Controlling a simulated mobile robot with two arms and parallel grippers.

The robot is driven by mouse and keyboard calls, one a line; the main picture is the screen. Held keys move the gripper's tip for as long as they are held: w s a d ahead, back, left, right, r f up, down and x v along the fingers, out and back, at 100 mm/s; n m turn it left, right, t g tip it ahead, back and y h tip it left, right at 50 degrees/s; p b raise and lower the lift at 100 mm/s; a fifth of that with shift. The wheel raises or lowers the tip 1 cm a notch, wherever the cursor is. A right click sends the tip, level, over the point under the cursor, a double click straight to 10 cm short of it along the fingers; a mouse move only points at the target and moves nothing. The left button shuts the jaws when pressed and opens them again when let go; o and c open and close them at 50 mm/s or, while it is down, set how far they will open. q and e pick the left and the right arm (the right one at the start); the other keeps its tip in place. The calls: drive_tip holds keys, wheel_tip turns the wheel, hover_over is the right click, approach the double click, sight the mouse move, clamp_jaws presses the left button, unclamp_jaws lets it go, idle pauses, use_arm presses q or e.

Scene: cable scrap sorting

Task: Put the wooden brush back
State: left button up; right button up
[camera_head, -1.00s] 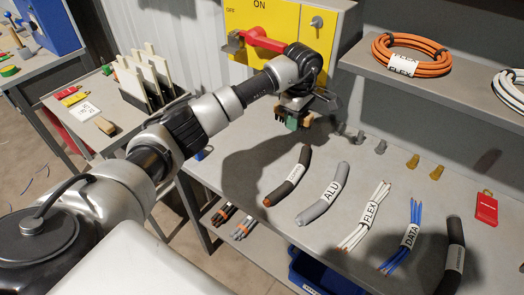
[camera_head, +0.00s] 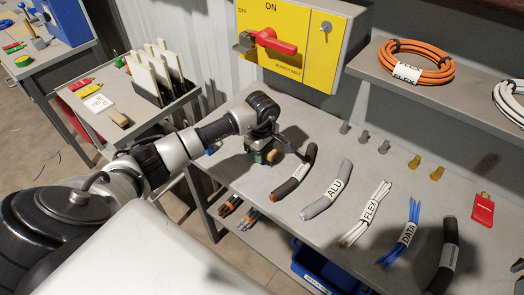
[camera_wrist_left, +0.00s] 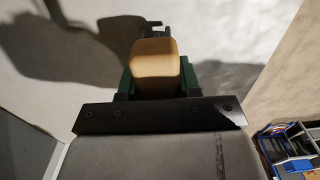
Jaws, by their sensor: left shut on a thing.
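My left gripper (camera_head: 261,156) is shut on the wooden brush (camera_head: 272,156), at the left end of the grey bench, just left of the dark cable piece. Its tan, rounded wooden body also shows between the green-sided fingers in the left wrist view (camera_wrist_left: 155,65). The bristles cannot be made out, and my wrist hides part of the brush in the head view. The brush is low over the bench; I cannot tell whether it touches. My right gripper is not in view.
Labelled cable pieces, such as the grey ALU one (camera_head: 327,191), lie in a row to the right. A yellow switch box (camera_head: 285,70) with a red handle is behind. A blue bin (camera_head: 325,268) sits below.

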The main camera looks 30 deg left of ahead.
use_arm(q)
drive_tip(key=shift+f, duration=0.35)
drive_tip(key=shift+f, duration=0.1)
drive_tip(key=o, duration=0.4)
drive_tip(key=shift+f, duration=0.1)
drive_tip(key=o, duration=0.5)
